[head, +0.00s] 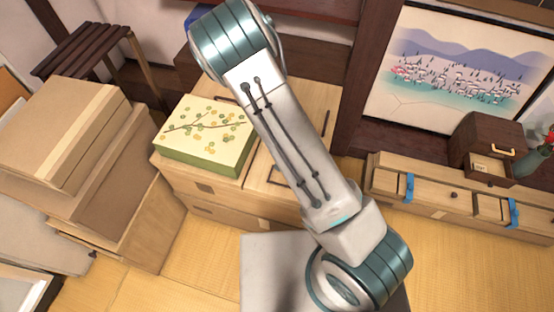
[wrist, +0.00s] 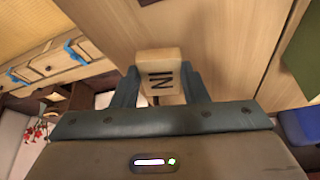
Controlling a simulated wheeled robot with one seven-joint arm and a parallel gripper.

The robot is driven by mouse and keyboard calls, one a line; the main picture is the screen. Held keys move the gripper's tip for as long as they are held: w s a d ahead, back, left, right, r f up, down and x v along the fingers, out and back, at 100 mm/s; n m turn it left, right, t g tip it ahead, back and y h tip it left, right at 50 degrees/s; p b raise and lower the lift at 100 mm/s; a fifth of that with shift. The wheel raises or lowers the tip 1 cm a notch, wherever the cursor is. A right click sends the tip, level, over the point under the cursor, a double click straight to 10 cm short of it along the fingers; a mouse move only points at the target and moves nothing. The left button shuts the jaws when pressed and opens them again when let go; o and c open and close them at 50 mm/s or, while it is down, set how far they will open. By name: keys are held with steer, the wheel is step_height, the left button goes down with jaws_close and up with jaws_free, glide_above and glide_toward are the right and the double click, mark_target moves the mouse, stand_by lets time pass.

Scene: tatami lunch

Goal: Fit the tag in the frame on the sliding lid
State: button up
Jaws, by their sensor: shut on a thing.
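My gripper (wrist: 161,88) is shut on a small pale cream tag (wrist: 160,62). Dark letter-like marks show on the tag's face, between the two grey fingers. Behind the tag is a broad light-wood surface (wrist: 205,28); I cannot tell how far off it is. In the head view my arm hides my gripper and the tag. The light-wood cabinet (head: 255,181) shows on both sides of my arm, with a dark outline on its top partly covered. I cannot tell for sure whether that is the frame on the sliding lid.
A green box with a floral top (head: 207,131) stands on the cabinet's left part. Stacked cardboard boxes (head: 65,135) are at left. A low drawer unit (head: 440,200) with blue clips and a dark small chest (head: 487,140) are at right. Tatami floor (head: 205,250) lies in front.

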steer(key=a+m+b, duration=0.1)
steer(key=m+b, duration=0.1)
steer(key=shift+a+f+m+g+h, duration=0.15)
steer(key=shift+a+m+g+h, duration=0.25)
steer(key=a+m+b, duration=0.1)
steer(key=m, duration=0.1)
steer(key=s+a+r+m+g+b, duration=0.1)
steer(key=m+b, duration=0.1)
steer(key=a+m+g+h+b, duration=0.1)
steer(key=m+b, duration=0.1)
steer(key=shift+s+a+r+m, duration=0.3)
steer(key=shift+s+r+m, duration=0.05)
steer(key=shift+m, duration=0.05)
steer(key=s+a+r+m+g+b, duration=0.3)
steer(key=m, duration=0.2)
steer(key=shift+f+b, duration=2.8)
steer(key=shift+f, duration=0.9)
steer(key=shift+f+b, duration=0.3)
steer(key=shift+b, duration=0.1)
steer(key=o, duration=1)
steer(key=shift+o, duration=0.2)
steer(key=p+v, duration=0.3)
steer(key=v, duration=1)
steer(key=shift+s+r, duration=0.25)
steer(key=shift+r, duration=0.2)
